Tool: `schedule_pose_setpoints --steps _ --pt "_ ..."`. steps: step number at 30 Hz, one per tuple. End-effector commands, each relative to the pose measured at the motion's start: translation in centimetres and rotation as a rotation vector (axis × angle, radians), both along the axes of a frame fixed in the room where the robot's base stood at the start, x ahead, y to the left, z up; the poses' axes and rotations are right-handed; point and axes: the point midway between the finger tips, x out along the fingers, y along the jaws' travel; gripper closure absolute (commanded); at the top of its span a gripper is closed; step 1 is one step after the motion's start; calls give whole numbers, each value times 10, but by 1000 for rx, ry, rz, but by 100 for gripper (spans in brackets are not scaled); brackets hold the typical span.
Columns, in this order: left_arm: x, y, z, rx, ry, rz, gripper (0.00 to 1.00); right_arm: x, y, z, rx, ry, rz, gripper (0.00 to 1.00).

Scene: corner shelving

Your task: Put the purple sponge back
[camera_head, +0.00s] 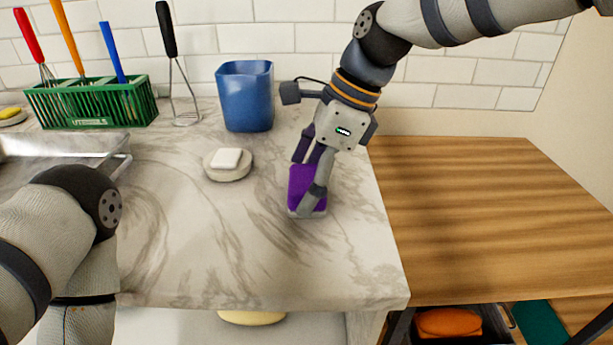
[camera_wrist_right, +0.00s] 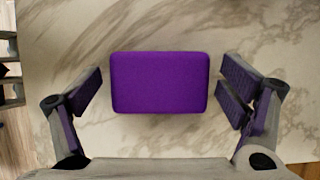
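The purple sponge (camera_head: 301,184) lies on the marble counter, toward its right side, with a pale edge showing under it. In the right wrist view the sponge (camera_wrist_right: 160,82) is a flat purple block near the middle. My right gripper (camera_head: 309,176) is above it, pointing down, and partly covers it in the head view. In the wrist view the right gripper's fingers (camera_wrist_right: 160,92) are spread to either side of the sponge, with a gap on each side. My left arm shows at lower left, but its gripper is out of view.
A white soap bar on a round dish (camera_head: 228,172) sits left of the sponge. Behind are a blue cup (camera_head: 246,96), a whisk-like utensil (camera_head: 178,80) and a green rack (camera_head: 92,106) of utensils. A metal tray (camera_head: 60,146) is at left; a bare wooden surface (camera_head: 480,210) is at right.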

Motion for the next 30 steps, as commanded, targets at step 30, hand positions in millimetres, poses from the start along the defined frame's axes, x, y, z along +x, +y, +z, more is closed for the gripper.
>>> schedule_pose_setpoints --steps 30 --pt "3 0 3 -1 -11 0 72 0 -47 114 0 1 -1 10"
